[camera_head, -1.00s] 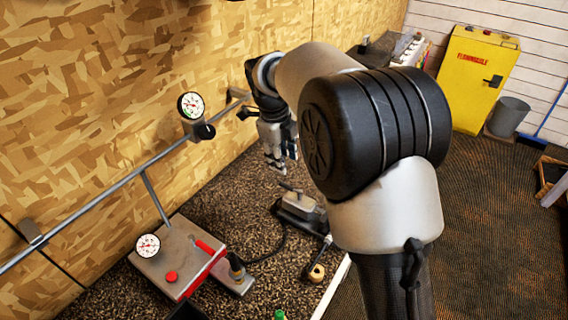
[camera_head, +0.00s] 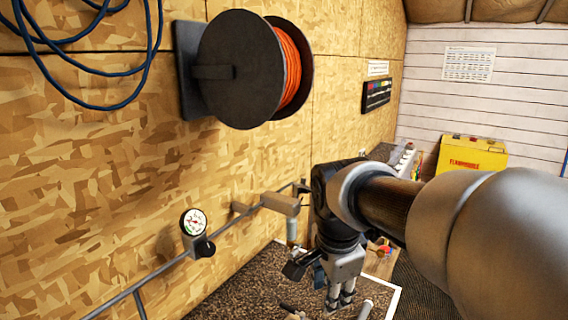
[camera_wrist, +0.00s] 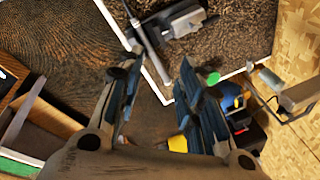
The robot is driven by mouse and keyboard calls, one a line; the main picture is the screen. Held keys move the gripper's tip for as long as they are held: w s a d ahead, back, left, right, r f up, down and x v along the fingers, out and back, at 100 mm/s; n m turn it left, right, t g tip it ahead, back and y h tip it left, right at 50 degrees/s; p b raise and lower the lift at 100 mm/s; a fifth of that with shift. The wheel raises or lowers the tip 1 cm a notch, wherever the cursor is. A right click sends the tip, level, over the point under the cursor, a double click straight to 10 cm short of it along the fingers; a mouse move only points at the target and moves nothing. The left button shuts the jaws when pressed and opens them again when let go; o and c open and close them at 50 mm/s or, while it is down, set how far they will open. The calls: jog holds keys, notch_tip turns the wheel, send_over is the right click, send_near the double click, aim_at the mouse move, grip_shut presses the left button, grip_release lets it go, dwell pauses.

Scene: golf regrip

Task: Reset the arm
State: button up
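My gripper (camera_head: 341,298) hangs pointing down at the lower middle right of the head view, over the dark speckled bench top (camera_head: 235,290). In the wrist view my gripper (camera_wrist: 160,85) has its two dark fingers spread well apart.
A round gauge (camera_head: 193,222) sits on the wall rail (camera_head: 150,278). An orange hose reel (camera_head: 245,68) projects from the wall. A yellow cabinet (camera_head: 470,153) stands at the back right. In the wrist view, a wooden-edged box (camera_wrist: 45,115) lies left and small coloured items lie right.

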jog(key=s+d+f+n, duration=0.1)
jog(key=s+d+n, duration=0.1)
jog(key=s+n, duration=0.5)
jog(key=s+d+f+n+t, duration=0.1)
jog(key=s+d+f+n, duration=0.1)
jog(key=s+n, duration=0.5)
jog(key=s+d, duration=0.1)
jog(key=s, duration=0.5)
jog(key=shift+s+d+t, duration=0.15)
jog(key=shift+s+t, duration=0.15)
